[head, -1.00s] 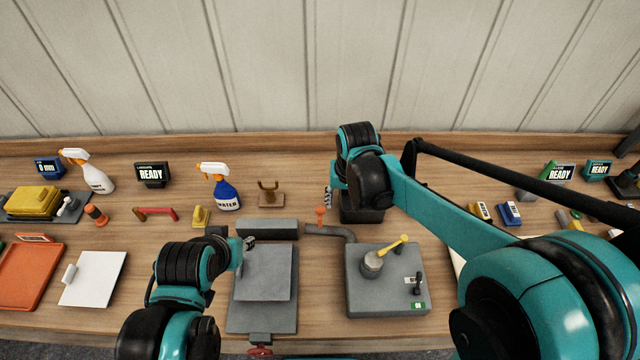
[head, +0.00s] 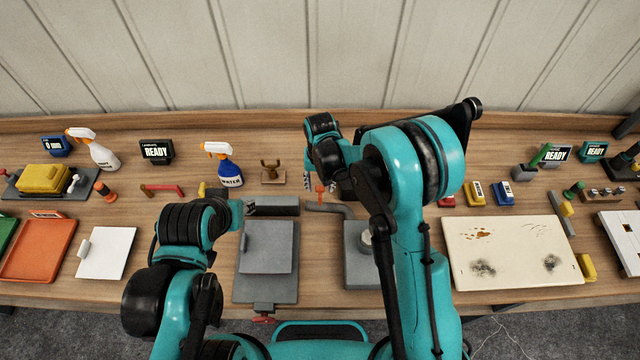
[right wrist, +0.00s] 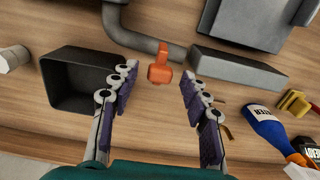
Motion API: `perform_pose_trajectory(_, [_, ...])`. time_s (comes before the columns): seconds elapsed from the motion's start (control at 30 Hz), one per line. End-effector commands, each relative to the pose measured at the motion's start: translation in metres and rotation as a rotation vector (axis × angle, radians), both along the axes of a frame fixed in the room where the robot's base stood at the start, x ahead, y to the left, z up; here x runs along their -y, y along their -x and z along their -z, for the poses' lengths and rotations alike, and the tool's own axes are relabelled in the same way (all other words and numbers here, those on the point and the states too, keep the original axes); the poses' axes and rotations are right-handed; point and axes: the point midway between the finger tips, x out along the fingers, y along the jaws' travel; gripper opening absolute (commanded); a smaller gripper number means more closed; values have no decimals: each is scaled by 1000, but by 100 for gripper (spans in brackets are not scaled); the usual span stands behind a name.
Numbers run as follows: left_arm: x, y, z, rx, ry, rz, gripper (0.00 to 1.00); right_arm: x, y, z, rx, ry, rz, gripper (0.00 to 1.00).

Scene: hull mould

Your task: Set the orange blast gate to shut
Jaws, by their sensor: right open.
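The orange blast gate handle (head: 320,192) stands up on a grey pipe (head: 330,208) between a long grey block and a grey box. In the right wrist view the orange handle (right wrist: 160,69) lies ahead, between and just beyond the fingertips. My right gripper (right wrist: 158,85) is open and empty, with a finger on each side of the handle's line and no clear contact. In the head view the right gripper (head: 321,180) is at the handle, partly covered by its own arm. My left gripper (head: 248,207) is near the long grey block; its fingers are too small to read.
A dark open bin (right wrist: 70,85) stands close beside the right gripper. The long grey block (head: 280,206) is on the other side. A blue spray bottle (head: 228,165) and a wooden cradle (head: 272,176) stand behind. A stained cream board (head: 510,235) lies at right.

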Motion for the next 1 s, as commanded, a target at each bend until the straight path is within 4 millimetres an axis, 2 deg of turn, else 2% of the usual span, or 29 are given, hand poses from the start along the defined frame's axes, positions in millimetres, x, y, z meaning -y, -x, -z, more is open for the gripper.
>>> perform_pose_trajectory(0.27, [0, 0, 0, 0, 0, 0, 34, 0, 0, 3, 0, 0, 0, 47])
perform_pose_trajectory(0.3, [0, 0, 0, 0, 0, 0, 34, 0, 0, 3, 0, 0, 0, 44])
perform_pose_trajectory(0.47, [0, 0, 0, 0, 0, 0, 34, 0, 0, 3, 0, 0, 0, 2])
perform_pose_trajectory(0.5, [0, 0, 0, 0, 0, 0, 34, 0, 0, 3, 0, 0, 0, 0])
perform_pose_trajectory(0.73, [0, 0, 5, 0, 0, 0, 34, 0, 0, 9, 0, 0, 0, 0])
perform_pose_trajectory(1.0, [0, 0, 37, 0, 0, 0, 34, 0, 0, 43, 0, 0, 0, 0])
